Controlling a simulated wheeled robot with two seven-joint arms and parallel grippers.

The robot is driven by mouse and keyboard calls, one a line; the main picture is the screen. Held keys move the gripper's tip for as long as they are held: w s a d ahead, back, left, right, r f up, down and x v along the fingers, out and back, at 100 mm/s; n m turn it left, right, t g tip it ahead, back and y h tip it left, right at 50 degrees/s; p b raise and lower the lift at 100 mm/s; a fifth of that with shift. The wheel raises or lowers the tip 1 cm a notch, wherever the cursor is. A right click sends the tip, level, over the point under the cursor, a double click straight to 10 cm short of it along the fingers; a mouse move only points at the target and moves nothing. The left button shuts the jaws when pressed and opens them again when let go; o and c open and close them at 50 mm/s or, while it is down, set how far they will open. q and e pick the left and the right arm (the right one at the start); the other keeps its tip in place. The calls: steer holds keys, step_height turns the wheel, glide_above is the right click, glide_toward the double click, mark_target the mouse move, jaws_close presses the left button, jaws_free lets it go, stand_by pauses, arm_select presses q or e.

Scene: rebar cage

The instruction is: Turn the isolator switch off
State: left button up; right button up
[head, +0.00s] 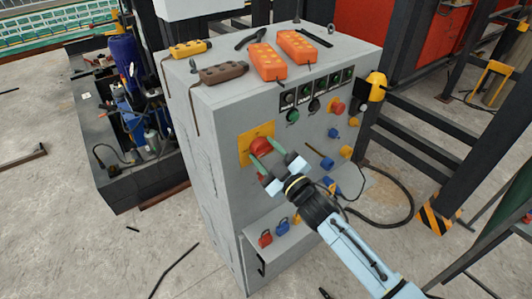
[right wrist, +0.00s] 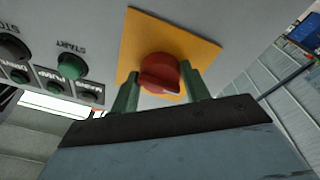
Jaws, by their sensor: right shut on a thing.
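The isolator switch (head: 260,147) is a red rotary knob on a yellow plate (head: 243,154), on the front of a grey control cabinet (head: 222,132). In the right wrist view the red knob (right wrist: 159,74) sits on its yellow plate (right wrist: 195,48). My right gripper (head: 262,158) is at the knob, with its green fingers on either side of it. In the right wrist view the right gripper (right wrist: 160,88) is shut on the knob, one finger to each side. My left gripper is not in view.
A green START button (right wrist: 71,66) and other buttons are near the switch. Orange pendant controls (head: 267,62) lie on the cabinet top. Blue and red sockets (head: 282,226) are below. A black cable (head: 395,220) lies on the floor at right.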

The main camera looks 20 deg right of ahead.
steer(key=shift+r, duration=0.1)
stand_by(0.3)
steer(key=o, duration=1)
steer(key=b+v, duration=0.1)
steer(key=v, duration=1.2)
steer(key=shift+s, duration=0.15)
